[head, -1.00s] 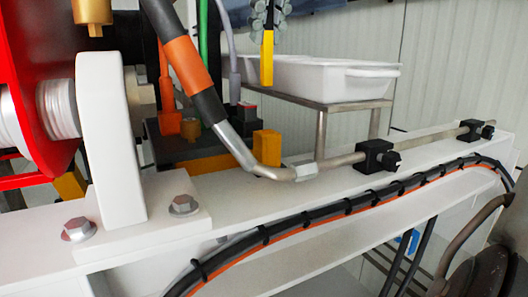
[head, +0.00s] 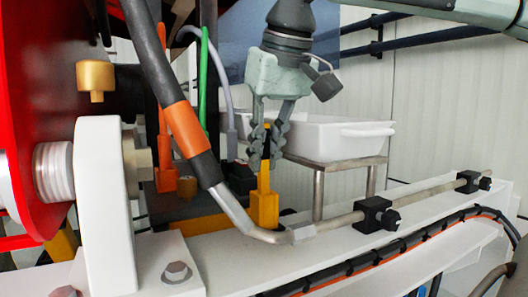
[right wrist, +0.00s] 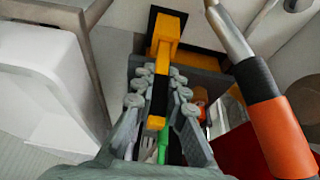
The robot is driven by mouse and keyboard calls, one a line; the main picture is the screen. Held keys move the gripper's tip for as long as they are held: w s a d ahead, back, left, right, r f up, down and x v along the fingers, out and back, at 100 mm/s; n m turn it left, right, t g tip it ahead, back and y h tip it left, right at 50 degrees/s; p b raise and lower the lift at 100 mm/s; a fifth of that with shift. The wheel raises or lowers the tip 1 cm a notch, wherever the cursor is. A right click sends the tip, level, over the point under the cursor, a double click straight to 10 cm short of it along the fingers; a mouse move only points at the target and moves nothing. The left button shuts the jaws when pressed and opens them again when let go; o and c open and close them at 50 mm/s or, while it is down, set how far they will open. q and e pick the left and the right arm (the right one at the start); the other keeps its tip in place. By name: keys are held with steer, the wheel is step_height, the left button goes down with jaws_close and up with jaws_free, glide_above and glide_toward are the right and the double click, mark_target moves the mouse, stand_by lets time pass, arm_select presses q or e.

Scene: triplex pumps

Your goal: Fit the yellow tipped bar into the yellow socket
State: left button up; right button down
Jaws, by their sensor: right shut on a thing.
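The yellow tipped bar (head: 264,178) stands upright in the head view, with yellow ends and a dark middle. My right gripper (head: 266,148) is shut on its dark middle from above. The bar's lower yellow end meets the top of the yellow socket (head: 265,210), a yellow block on the white beam. Any depth of entry is hidden. In the right wrist view the bar (right wrist: 162,62) runs between the fingers of the gripper (right wrist: 157,88) to the socket (right wrist: 163,28), in line with it. My left gripper is not in view.
A bent metal pipe (head: 240,215) with an orange band passes close in front of the socket. An orange bar (head: 165,178), a green bar and a grey bar stand to the left. A white tray (head: 330,135) sits on a metal stand behind, right.

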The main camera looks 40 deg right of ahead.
steer(key=c, duration=1.6)
jaws_free()
steer(key=shift+o, duration=0.2)
steer(key=v, duration=1.2)
